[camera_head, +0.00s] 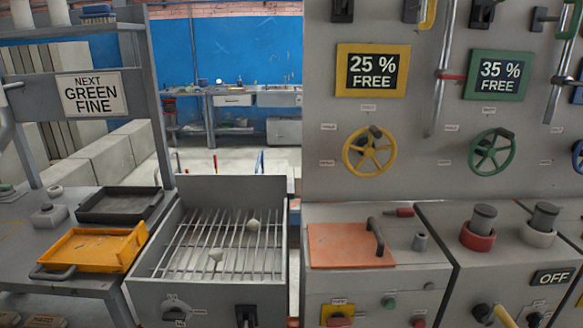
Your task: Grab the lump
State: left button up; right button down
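Two small pale lumps are on the metal bar grate (190,243) of the open grey box in the centre-left. One lump (252,225) lies towards the back right of the grate. The other lump (215,255) lies nearer the front, left of the middle. Both appear to rest on or between the bars; I cannot tell which. Neither of my grippers can be made out in the head view.
A black tray (120,217) and a yellow tray (85,270) stand on the bench left of the grate. An orange lid (345,258) with a dark handle is to its right. The panel (440,130) behind carries a yellow wheel (355,166) and a green wheel (480,167).

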aim_at(216, 254)
jog(key=i+j, duration=0.15)
jog(key=j, duration=0.25)
jog(key=i+j+u, duration=0.1)
jog(key=j, duration=0.3)
jog(key=i+j, duration=0.15)
jog(key=j, duration=0.25)
jog(key=i+j+u, duration=0.1)
jog(key=j, duration=0.3)
jog(key=i+j, duration=0.2)
jog(key=j, duration=0.15)
jog(key=i+j+u, duration=0.1)
jog(key=j, duration=0.3)
jog(key=i+j, duration=0.2)
jog(key=j, duration=0.15)
jog(key=u, duration=0.05)
